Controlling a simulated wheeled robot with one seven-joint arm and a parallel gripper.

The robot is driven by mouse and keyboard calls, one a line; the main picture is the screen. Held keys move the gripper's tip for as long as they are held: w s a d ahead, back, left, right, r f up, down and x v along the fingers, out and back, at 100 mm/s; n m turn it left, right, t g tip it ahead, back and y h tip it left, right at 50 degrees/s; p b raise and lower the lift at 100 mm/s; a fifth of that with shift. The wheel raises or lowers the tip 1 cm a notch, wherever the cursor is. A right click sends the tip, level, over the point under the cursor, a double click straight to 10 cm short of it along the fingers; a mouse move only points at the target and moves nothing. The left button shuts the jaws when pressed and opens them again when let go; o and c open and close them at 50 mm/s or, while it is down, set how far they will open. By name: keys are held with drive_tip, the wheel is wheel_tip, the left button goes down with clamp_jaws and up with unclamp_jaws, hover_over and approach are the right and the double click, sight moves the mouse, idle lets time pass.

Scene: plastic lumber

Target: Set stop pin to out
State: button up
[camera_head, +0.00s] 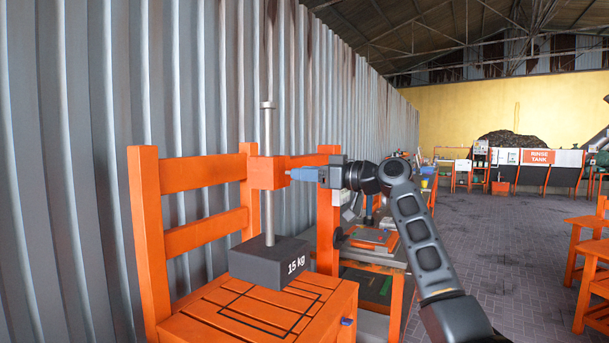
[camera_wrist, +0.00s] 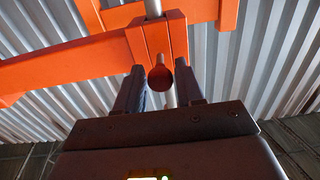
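The stop pin shows in the wrist view as a round, dark reddish knob (camera_wrist: 160,78) at the orange block. The block (camera_head: 266,172) rides on the back frame of an orange stand, around a vertical steel rod (camera_head: 269,130). My gripper (camera_head: 292,174) reaches in level from the right at the block's side. In the wrist view my gripper's two fingertips (camera_wrist: 160,70) stand apart, one each side of the knob. I cannot tell if they touch it. In the head view the fingers hide the pin.
A dark weight (camera_head: 268,263) marked 15 kg is at the rod's lower end, above the orange slatted seat (camera_head: 200,330). A corrugated metal wall (camera_head: 90,150) stands close behind. A lower bench (camera_head: 375,241) is at the right. The paved floor (camera_head: 510,230) is open farther right.

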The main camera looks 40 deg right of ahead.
drive_tip(key=shift+o, duration=0.9)
drive_tip(key=b+v, duration=0.2)
drive_tip(key=v, duration=0.5)
drive_tip(key=shift+s, duration=0.35)
drive_tip(key=shift+d, duration=0.15)
